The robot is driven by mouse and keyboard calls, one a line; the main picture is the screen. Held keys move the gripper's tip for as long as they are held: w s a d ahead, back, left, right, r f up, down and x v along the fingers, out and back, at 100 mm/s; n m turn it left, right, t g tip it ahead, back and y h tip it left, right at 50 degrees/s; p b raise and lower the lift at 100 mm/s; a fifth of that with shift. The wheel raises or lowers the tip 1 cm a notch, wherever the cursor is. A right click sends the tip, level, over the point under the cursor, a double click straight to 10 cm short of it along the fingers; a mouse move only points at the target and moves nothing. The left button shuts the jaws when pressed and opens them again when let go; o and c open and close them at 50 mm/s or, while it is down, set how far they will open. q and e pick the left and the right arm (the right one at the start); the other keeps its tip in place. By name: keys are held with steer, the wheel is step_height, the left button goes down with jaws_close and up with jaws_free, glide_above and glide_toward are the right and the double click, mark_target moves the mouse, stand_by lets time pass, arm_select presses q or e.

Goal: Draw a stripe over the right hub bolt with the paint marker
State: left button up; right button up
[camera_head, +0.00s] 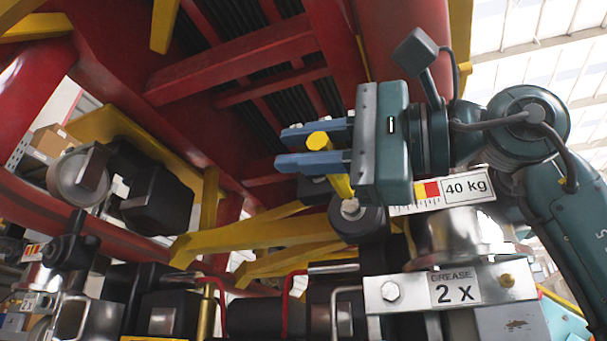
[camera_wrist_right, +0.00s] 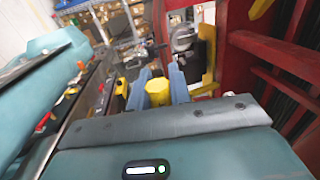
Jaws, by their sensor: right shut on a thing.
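My right gripper (camera_head: 287,148) is shut on the yellow paint marker (camera_head: 341,184), which also shows between the blue fingers in the wrist view (camera_wrist_right: 157,93). The marker is tilted slightly, its thick yellow end up and its other end down. Its lower end is at or very near a small pale bolt-like piece (camera_head: 350,206) on a dark round hub (camera_head: 359,224). I cannot tell whether they touch, and no stripe can be made out. Another hex bolt (camera_head: 390,291) sits on the metal block lower right. My left gripper is not in view.
A "40 kg" label (camera_head: 466,187) and a "GREASE 2 X" plate (camera_head: 455,287) are close below my right arm. Yellow beams (camera_head: 240,236) and red frame members (camera_head: 235,65) crowd the left and top. A grey wheel (camera_head: 78,178) hangs at left.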

steer(key=shift+w+d, duration=0.1)
steer(key=shift+w, duration=0.15)
steer(key=shift+w+d, duration=0.15)
steer(key=shift+w, duration=0.2)
steer(key=shift+w+d, duration=0.1)
steer(key=shift+w, duration=0.2)
stand_by(1.3)
steer(key=shift+w+a, duration=0.15)
steer(key=shift+a, duration=0.2)
stand_by(0.4)
steer(key=shift+s+a+b, duration=0.2)
steer(key=shift+s+a, duration=0.05)
steer(key=shift+s, duration=0.55)
steer(key=shift+s+a+b, duration=0.25)
steer(key=shift+s+a, duration=0.05)
steer(key=shift+s, duration=0.5)
steer(key=shift+s+a+b, duration=0.2)
steer(key=shift+s+a, duration=0.05)
steer(key=shift+s, duration=0.55)
